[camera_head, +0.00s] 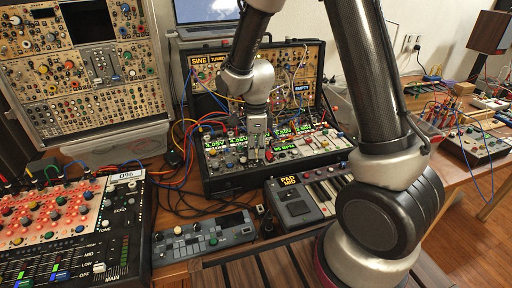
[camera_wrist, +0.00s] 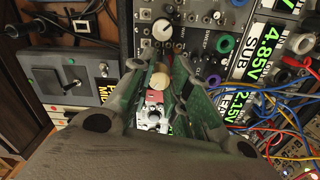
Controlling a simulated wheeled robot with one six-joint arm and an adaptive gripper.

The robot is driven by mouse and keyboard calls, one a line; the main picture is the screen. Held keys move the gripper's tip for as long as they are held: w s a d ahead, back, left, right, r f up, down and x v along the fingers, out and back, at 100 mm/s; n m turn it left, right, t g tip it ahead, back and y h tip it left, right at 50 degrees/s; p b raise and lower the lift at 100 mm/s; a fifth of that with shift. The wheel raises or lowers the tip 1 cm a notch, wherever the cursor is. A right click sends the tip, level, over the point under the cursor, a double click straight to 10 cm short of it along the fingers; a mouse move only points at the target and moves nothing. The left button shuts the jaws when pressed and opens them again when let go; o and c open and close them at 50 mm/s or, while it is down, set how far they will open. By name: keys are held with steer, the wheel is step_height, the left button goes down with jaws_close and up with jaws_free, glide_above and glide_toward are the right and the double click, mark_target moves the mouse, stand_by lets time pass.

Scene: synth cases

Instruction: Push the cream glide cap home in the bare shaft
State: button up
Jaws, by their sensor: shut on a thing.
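My gripper (camera_head: 257,150) points down over the lower synth case (camera_head: 215,184) in the head view. In the wrist view, my gripper (camera_wrist: 162,76) has its two green-faced fingers closed around a small rounded cream piece, which looks like the cream glide cap (camera_wrist: 160,80). The fingers hide part of it. Module panel lies directly behind and below the cap; I cannot tell whether the cap touches it. A pale round knob (camera_wrist: 162,29) sits on the panel just beyond the fingertips. I cannot make out the bare shaft in either view.
Patch cables (camera_wrist: 270,125) crowd the panel at the right of the wrist view. A small keyboard (camera_head: 320,197) and a grey controller (camera_head: 205,238) stand in front of the case. A red-panelled mixer (camera_head: 45,215) is at left. A tall module rack (camera_head: 85,75) stands behind.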

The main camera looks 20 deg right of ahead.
steer(key=shift+f, duration=0.85)
steer(key=o, duration=0.8)
steer(key=shift+c, duration=0.2)
step_height(320, 180, up, 12)
